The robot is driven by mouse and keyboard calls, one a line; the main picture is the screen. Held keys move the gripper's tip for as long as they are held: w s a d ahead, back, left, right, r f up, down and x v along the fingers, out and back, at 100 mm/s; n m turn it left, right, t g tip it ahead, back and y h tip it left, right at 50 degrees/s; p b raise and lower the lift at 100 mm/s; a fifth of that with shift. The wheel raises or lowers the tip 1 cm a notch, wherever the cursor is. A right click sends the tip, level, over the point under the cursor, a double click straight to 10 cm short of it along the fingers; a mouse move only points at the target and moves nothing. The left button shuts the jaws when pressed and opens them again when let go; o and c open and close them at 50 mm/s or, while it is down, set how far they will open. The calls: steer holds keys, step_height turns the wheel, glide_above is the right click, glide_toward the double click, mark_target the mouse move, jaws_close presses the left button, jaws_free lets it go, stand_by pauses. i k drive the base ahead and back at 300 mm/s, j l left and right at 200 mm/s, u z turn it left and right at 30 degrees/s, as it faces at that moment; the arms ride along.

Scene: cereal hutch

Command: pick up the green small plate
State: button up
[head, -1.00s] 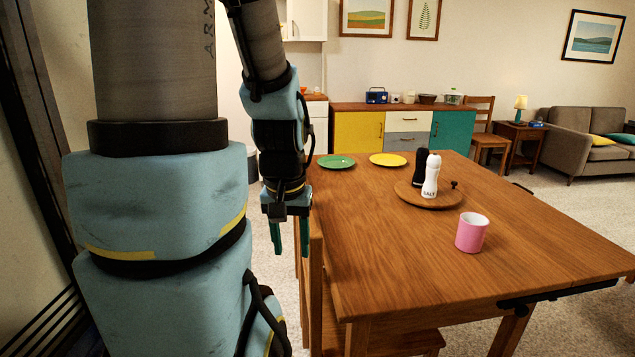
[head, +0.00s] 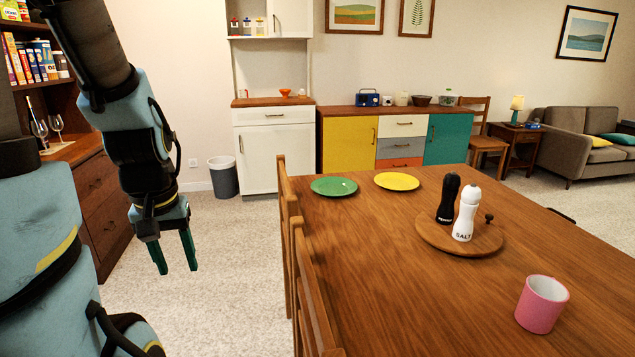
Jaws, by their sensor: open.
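The green small plate (head: 334,187) lies flat on the wooden table (head: 400,290), near its far left corner. A yellow plate (head: 397,181) lies just to its right, apart from it. My gripper (head: 175,255) hangs to the left of the table in the head view, over the carpet side. Its two green fingers point down, are apart and hold nothing. It is well clear of the green plate.
Wooden chairs (head: 309,290) stand along the table's left edge, between my gripper and the table. A turntable (head: 440,236) carries a black pepper mill (head: 448,199) and a white salt mill (head: 467,214). A pink mug (head: 541,304) stands at the right. Carpet is free left of the chairs.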

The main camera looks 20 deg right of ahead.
mark_target(332, 185)
steer(key=i, duration=1.4)
steer(key=i+z, duration=0.25)
steer(key=i, duration=0.15)
steer(key=i+j+z, duration=0.5)
steer(key=i, duration=0.2)
steer(key=i+l, duration=0.05)
steer(key=l, duration=0.05)
